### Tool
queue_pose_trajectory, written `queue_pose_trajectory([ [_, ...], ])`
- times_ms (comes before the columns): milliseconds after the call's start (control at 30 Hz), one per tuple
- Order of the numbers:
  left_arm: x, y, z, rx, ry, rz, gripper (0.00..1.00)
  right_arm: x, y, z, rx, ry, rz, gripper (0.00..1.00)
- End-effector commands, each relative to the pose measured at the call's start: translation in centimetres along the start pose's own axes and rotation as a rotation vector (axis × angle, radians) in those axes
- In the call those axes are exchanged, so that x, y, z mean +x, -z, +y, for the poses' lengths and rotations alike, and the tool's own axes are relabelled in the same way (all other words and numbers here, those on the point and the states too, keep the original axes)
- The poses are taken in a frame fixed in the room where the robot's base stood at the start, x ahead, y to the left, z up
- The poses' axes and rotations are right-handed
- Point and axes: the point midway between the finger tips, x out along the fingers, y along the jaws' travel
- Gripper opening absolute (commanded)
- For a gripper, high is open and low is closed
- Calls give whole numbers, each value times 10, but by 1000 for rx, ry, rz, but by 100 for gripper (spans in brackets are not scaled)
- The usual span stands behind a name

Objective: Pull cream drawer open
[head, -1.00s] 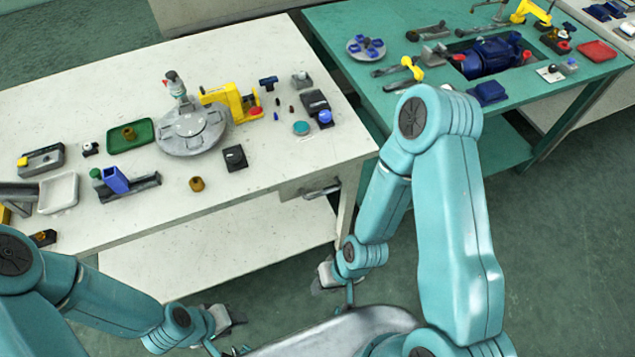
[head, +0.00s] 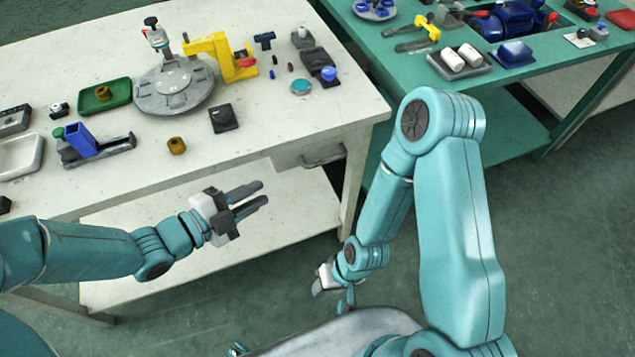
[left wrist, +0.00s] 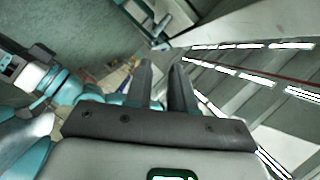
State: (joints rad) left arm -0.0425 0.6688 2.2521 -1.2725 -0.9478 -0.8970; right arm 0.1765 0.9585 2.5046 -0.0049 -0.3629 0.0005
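The cream drawer (head: 293,158) is at the right end of the cream bench's front, under the top. It looks closed, with a grey bar handle (head: 324,158) on its front. My left gripper (head: 260,195) is in front of the bench, to the left of and below the handle and apart from it. Its two dark fingers point right with a gap between them; it is open and empty. In the left wrist view the fingers (left wrist: 163,85) also stand apart. My right gripper (head: 324,282) is low near my body; its fingers are too hidden to judge.
The cream bench top (head: 265,125) holds a round grey fixture (head: 175,90), a yellow bracket (head: 225,62), a green tray (head: 105,97) and small parts. A lower shelf (head: 290,215) lies beneath. A teal bench (head: 400,62) stands right, with floor between.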

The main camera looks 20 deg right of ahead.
Motion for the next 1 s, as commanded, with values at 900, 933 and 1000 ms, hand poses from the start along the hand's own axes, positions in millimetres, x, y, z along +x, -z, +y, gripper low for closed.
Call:
queue_pose_trajectory([
  [900, 157, 3, 7, 12, -3, 11, 23, 16, 1, 6, -1, 0, 1, 43],
  [933, 160, 3, 7, 11, -3, 10, 23, 16, 1, 6, -1, 0, 1, 43],
  [1000, 165, 3, 7, 11, -4, 10, 23, 16, 1, 6, -1, 0, 1, 43],
])
